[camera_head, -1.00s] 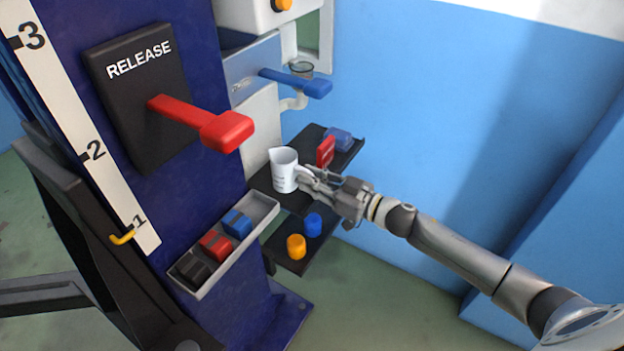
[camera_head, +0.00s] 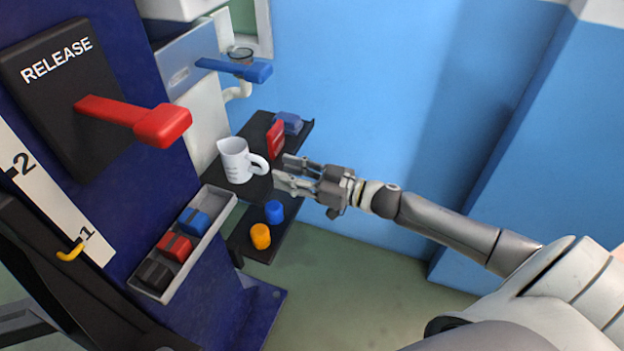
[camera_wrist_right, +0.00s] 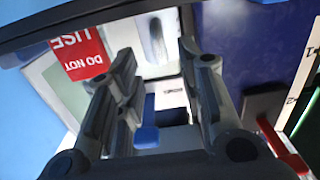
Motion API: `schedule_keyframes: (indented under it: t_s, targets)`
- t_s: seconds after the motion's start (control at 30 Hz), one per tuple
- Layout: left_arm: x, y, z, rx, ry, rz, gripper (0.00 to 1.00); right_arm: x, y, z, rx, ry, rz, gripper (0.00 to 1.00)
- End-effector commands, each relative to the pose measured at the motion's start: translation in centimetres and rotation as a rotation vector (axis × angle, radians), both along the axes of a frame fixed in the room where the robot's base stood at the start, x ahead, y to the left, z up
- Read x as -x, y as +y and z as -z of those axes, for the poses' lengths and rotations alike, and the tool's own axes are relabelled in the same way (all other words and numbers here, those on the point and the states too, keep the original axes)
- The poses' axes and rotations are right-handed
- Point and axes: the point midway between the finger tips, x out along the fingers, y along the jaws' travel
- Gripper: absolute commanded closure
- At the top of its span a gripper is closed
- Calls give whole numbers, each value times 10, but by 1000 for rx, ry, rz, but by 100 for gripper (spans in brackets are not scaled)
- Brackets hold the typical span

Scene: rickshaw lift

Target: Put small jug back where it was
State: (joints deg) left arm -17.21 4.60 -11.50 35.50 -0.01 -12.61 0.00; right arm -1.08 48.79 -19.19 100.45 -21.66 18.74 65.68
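The small white jug (camera_head: 236,164) stands upright on a dark shelf (camera_head: 258,187), with its handle turned right toward my right gripper. My right gripper (camera_head: 284,173) is just right of the handle. Its fingers are spread and empty, with a small gap to the handle. My left gripper is not in view.
Blue (camera_head: 274,211) and orange (camera_head: 260,236) pieces sit on a lower shelf. A grey tray (camera_head: 214,234) holds coloured blocks. A red lever (camera_head: 135,120) and a blue lever (camera_head: 235,69) stick out nearby.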

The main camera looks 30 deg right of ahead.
Motion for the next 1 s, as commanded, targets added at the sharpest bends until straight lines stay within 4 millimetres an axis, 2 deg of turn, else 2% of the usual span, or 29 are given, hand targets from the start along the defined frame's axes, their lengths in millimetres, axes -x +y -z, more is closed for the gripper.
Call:
schedule_keyframes:
  t_s: [0.2,0.4,0.83,0.93,1.0]
  targets:
    - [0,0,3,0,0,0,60,26,-19,2,0,4,0,65]
    - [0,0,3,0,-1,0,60,40,-31,1,0,3,0,65]
    - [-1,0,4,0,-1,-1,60,46,-37,0,-1,1,2,65]
    - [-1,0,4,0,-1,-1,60,43,-45,13,5,14,38,65]
    - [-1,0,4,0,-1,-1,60,38,-60,37,19,39,102,65]
